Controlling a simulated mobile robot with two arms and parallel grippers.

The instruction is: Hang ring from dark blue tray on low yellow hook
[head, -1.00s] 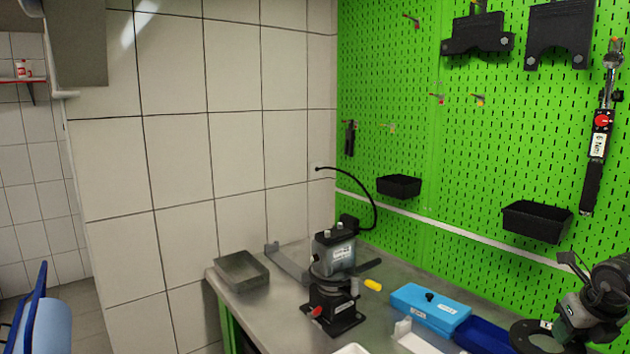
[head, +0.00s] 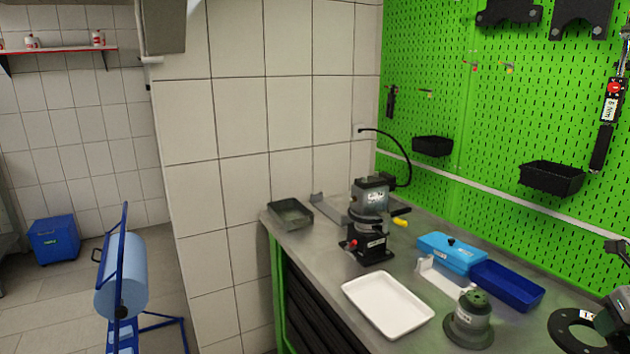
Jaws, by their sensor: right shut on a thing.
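My right gripper (head: 616,312) is at the lower right edge, partly cut off by the frame. It is shut on a flat black ring (head: 563,338) with a round central hole, held over the right end of the bench. The dark blue tray (head: 532,299) sits left of and behind the ring and looks empty. On the green pegboard, a low yellow-tipped hook (head: 427,93) sits at the left; another yellow-tipped hook (head: 509,66) is higher and to its right. The ring is apart from both hooks. My left gripper is not in view.
A light blue box (head: 450,252), white tray (head: 388,305), grey-green pump part (head: 469,322) and pump assembly (head: 370,225) stand on the bench. Black bins (head: 550,178) jut from the pegboard. A red hook (head: 470,66) is also there. A blue roll stand (head: 122,280) is on the floor left.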

